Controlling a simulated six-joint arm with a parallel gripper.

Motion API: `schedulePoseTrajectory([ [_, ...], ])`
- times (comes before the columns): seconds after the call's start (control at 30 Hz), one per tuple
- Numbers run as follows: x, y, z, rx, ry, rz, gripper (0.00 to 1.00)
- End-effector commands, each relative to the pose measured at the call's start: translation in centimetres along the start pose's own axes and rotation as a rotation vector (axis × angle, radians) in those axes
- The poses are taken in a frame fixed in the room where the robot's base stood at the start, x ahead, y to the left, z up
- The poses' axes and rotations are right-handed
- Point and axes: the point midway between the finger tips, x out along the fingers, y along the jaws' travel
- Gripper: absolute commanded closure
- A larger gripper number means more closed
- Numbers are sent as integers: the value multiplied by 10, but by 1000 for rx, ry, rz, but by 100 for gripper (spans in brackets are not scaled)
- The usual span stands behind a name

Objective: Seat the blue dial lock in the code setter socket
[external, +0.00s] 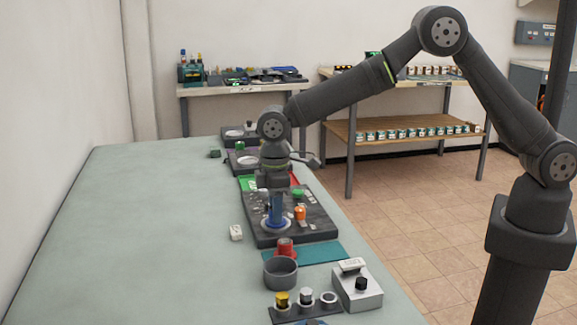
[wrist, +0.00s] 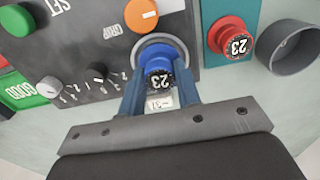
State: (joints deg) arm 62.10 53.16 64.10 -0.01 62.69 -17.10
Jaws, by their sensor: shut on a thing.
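The lock looks upright over the ring. I cannot tell whether it is fully down in the socket. The fingers hide part of its sides.
An orange knob (external: 300,213) and green button (external: 298,192) sit close by on the panel. A red dial lock (external: 285,246), grey cup (external: 281,274), grey box (external: 357,290) and lock rack (external: 305,308) stand nearer. A white block (external: 236,232) lies left. The table's left side is clear.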

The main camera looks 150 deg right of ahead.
Motion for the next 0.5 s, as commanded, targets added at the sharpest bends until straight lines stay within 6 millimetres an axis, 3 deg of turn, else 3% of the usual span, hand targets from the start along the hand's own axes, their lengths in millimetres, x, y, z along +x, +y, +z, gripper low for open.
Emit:
schedulePoseTrajectory([
  [0.47, 5, 0, 0, 0, -1, 0, 93],
  [0.5, 5, 0, 0, 0, -1, 0, 62],
])
